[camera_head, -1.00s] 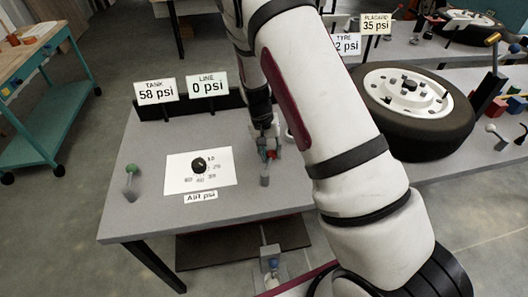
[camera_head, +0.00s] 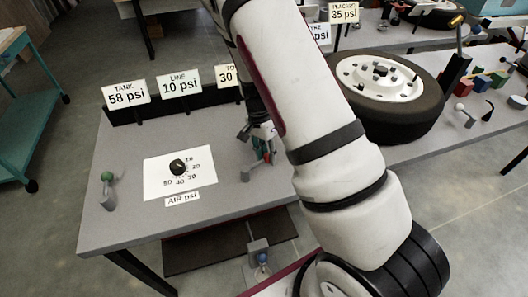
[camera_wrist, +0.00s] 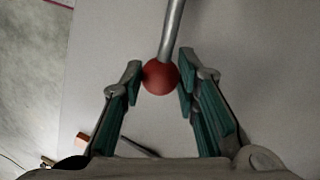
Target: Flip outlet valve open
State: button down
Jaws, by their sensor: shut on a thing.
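A lever with a red ball knob (camera_wrist: 160,77) on a grey metal rod (camera_wrist: 172,30) shows in the wrist view. My gripper (camera_wrist: 159,74) has its green-padded fingertips on either side of the red ball, shut on it. In the head view my gripper (camera_head: 262,148) is low at the right part of the grey bench, beside a small grey post (camera_head: 245,171), and mostly hides the lever. The line sign (camera_head: 180,84) reads 10 psi and the tank sign (camera_head: 126,94) reads 58 psi.
A green-knobbed lever (camera_head: 108,178) stands at the bench's left edge. A blue-knobbed fitting (camera_head: 262,258) is low in front. A wheel (camera_head: 385,85) lies to the right. My arm covers part of the bench.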

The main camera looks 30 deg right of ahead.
jog(key=shift+s+m, duration=0.25)
jog(key=shift+m, duration=0.15)
jog(key=c, duration=1.2)
grip_release()
jog(key=r, duration=0.4)
jog(key=w+r, duration=0.1)
jog(key=r, duration=0.3)
jog(key=w+r, duration=0.1)
jog(key=r, duration=0.2)
jog(key=shift+w+a+r, duration=0.1)
jog(key=shift+a+r, duration=0.15)
jog(key=shift+r, duration=0.15)
